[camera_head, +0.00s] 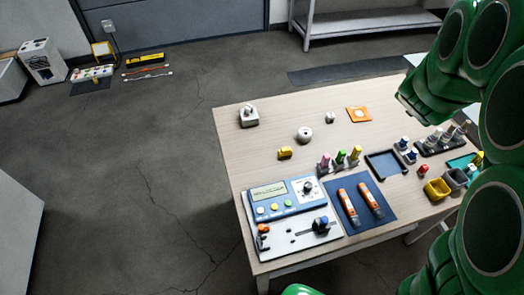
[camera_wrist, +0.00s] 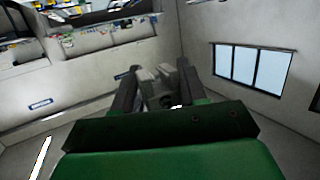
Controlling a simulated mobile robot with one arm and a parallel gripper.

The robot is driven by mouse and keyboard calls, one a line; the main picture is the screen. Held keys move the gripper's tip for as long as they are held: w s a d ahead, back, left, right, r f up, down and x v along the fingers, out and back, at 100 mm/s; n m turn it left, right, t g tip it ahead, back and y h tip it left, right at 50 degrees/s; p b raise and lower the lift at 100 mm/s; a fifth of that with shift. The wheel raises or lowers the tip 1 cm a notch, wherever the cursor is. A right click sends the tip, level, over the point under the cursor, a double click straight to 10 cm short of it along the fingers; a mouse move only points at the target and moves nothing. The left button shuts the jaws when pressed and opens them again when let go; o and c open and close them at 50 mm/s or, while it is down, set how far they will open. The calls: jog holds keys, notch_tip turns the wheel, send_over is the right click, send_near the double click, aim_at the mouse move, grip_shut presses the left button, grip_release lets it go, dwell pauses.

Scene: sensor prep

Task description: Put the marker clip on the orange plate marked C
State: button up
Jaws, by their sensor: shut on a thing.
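The orange plate (camera_head: 359,115) lies flat near the back right of the wooden table, with a pale mark too small to read. In the wrist view my gripper (camera_wrist: 155,80) has its dark fingers on either side of a light grey thing (camera_wrist: 154,92) and is shut on it. This may be the marker clip, but its shape is hard to make out. The gripper points towards the room's walls, with no table surface showing between the fingers. In the head view my green arm fills the right side, and I cannot make out the fingers there.
A white ring-shaped part (camera_head: 304,135) and a small grey-white part (camera_head: 330,117) stand near the plate. A yellow part (camera_head: 285,152), a blue instrument (camera_head: 283,201), a dark blue mat (camera_head: 379,216) and a black-rimmed tray (camera_head: 386,165) occupy the nearer table.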

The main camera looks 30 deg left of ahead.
aim_at(246, 163)
jog(key=s+a+f, duration=0.4)
jog(key=a, duration=0.5)
jog(key=s+a+f, duration=0.4)
jog(key=a, duration=0.6)
jog(key=s+a+f, duration=0.3)
jog(key=a+f, duration=0.1)
jog(key=a, duration=0.5)
jog(key=s+a+f, duration=0.3)
jog(key=s, duration=0.6)
jog(key=s+a+f+h, duration=0.1)
jog(key=s+a+f, duration=0.2)
jog(key=s, duration=0.6)
jog(key=s+a+f+m, duration=0.1)
jog(key=s+a+f, duration=0.2)
jog(key=s, duration=0.6)
jog(key=shift+s+a+f+g, duration=0.2)
jog(key=shift+f+g, duration=0.1)
jog(key=shift+f, duration=0.4)
jog(key=shift+w, duration=0.1)
